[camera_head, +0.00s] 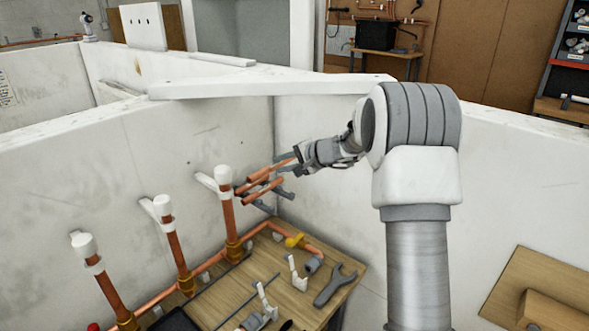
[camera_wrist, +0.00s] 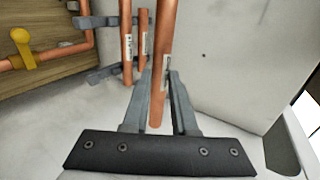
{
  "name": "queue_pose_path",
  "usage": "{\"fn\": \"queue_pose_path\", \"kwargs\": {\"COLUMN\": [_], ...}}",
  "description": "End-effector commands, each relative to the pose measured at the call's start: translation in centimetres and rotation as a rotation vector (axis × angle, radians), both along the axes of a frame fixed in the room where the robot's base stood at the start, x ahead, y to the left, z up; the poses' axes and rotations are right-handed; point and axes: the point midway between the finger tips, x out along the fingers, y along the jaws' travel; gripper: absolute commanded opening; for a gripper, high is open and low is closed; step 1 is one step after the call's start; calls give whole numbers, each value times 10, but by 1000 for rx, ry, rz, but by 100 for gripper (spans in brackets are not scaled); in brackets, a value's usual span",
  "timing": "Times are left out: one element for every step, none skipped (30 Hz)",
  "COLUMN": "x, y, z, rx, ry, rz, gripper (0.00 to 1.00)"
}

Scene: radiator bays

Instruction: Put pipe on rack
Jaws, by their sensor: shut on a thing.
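My gripper (camera_head: 298,164) is shut on a copper pipe (camera_wrist: 164,45) with a white label. In the wrist view its fingers (camera_wrist: 161,85) close on either side of the pipe near its lower end. The grey rack (camera_wrist: 98,22) has prongs sticking out from the wall by the corner; its prongs also show in the head view (camera_head: 284,193). Two other copper pipes (camera_wrist: 127,45) (camera_wrist: 143,42) lie on the rack, beside the held pipe. In the head view the held pipe overlaps the rack pipes (camera_head: 262,190). I cannot tell whether it touches the prongs.
Upright copper pipes (camera_head: 228,213) with white caps stand along the left wall. A wooden board (camera_head: 236,291) below carries a wrench (camera_head: 335,285), white clips and a yellow valve handle (camera_head: 294,240). White walls meet just behind the rack.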

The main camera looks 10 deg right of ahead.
Motion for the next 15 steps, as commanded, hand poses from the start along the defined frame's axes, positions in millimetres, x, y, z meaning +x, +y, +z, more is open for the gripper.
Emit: {"fn": "queue_pose_path", "kwargs": {"x": [2,3,3,3,3,3,3,3,3,3,3,3,3,3,3], "y": [1,2,2,2,2,2,2,2,2,2,2,2,2,2,2], "z": [2,2,0,-1,-2,-4,-6,-8,-10,-12,-14,-16,-18,-19,-22], "rx": [0,0,0,0,0,0,0,0,-1,-1,-1,-1,-1,0,-1], "ry": [0,0,1,1,1,1,1,1,1,1,1,1,1,1,1], "rz": [0,-1,-1,-1,-1,-1,-1,-1,-1,-1,-1,-1,-1,-1,-2], "gripper": [0,0,0,0,0,0,0,0,0,0,0,0,0,0,0]}}
